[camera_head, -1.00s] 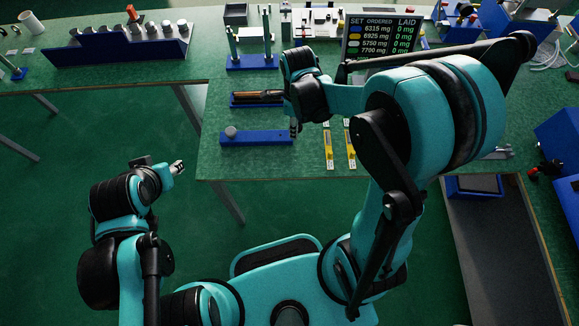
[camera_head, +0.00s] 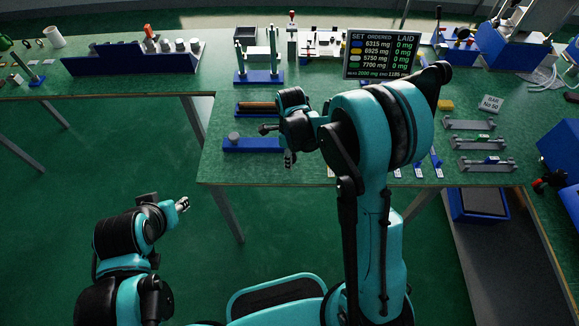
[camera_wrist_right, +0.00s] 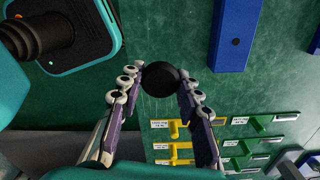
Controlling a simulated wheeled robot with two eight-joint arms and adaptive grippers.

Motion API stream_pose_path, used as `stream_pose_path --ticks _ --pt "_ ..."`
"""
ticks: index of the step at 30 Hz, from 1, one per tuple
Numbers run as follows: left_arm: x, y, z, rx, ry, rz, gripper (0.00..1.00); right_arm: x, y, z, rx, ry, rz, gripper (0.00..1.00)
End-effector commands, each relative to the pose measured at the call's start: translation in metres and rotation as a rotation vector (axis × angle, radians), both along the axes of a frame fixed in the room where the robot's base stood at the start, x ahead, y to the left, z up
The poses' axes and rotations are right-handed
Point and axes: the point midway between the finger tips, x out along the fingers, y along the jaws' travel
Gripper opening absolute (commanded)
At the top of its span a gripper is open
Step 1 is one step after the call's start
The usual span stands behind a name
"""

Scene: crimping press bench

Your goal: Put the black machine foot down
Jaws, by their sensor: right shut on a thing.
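The black machine foot (camera_wrist_right: 160,78) shows as a dark round piece between the fingertips in the right wrist view. My right gripper (camera_wrist_right: 160,90) is shut on it; it hangs over green surface, and its height cannot be told. In the head view my right gripper (camera_head: 288,158) points down near the front edge of the table, at the right end of a blue block with a grey knob (camera_head: 252,145). The foot cannot be made out clearly there. My left gripper (camera_head: 182,204) is over the floor, off the table; its fingers are too small to read.
A blue tray holding a brown rod (camera_head: 240,109) lies behind the block. A display board (camera_head: 382,55) stands behind my right arm. Yellow and green labelled holders (camera_wrist_right: 180,145) lie near the gripper in the wrist view. Grey fixtures (camera_head: 486,164) stand at the right.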

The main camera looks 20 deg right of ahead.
Motion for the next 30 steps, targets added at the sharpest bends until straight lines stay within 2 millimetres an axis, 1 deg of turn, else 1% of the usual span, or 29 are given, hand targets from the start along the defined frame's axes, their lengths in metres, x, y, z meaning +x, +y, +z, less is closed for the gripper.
stream_pose_path --ticks 2,5,10,12,19,24,25,26,27,30 --pt "0.000 0.000 -0.002 0.000 0.000 0.000 0.40 0.004 0.003 -0.003 0.000 0.000 -0.001 0.01" --pt "0.000 0.000 -0.005 0.000 0.000 0.000 0.40 0.005 0.004 -0.010 0.000 0.000 -0.002 0.01" --pt "0.000 0.000 -0.018 0.000 0.000 0.000 0.40 0.005 0.003 -0.036 0.000 0.000 -0.002 0.01" --pt "0.000 0.000 -0.021 0.000 0.000 0.000 0.40 0.004 0.003 -0.044 0.000 0.000 -0.001 0.01" --pt "0.000 0.000 -0.019 0.000 0.000 0.000 0.40 0.004 0.003 -0.043 0.000 0.000 -0.001 0.01" --pt "0.000 0.000 -0.024 0.000 0.000 0.000 0.40 0.004 0.003 -0.048 0.000 0.000 -0.001 0.01" --pt "0.000 0.000 -0.023 0.000 0.000 0.000 0.40 0.004 0.003 -0.047 0.000 0.000 -0.001 0.41" --pt "0.000 0.000 -0.023 0.000 0.000 0.000 0.40 0.004 0.003 -0.046 0.000 0.000 -0.001 0.49" --pt "0.000 0.000 -0.023 0.000 0.000 0.000 0.40 0.004 0.003 -0.046 0.000 0.000 -0.001 0.54" --pt "0.000 0.000 -0.023 0.000 0.000 0.000 0.40 0.004 0.003 -0.046 0.000 0.000 -0.001 0.54"
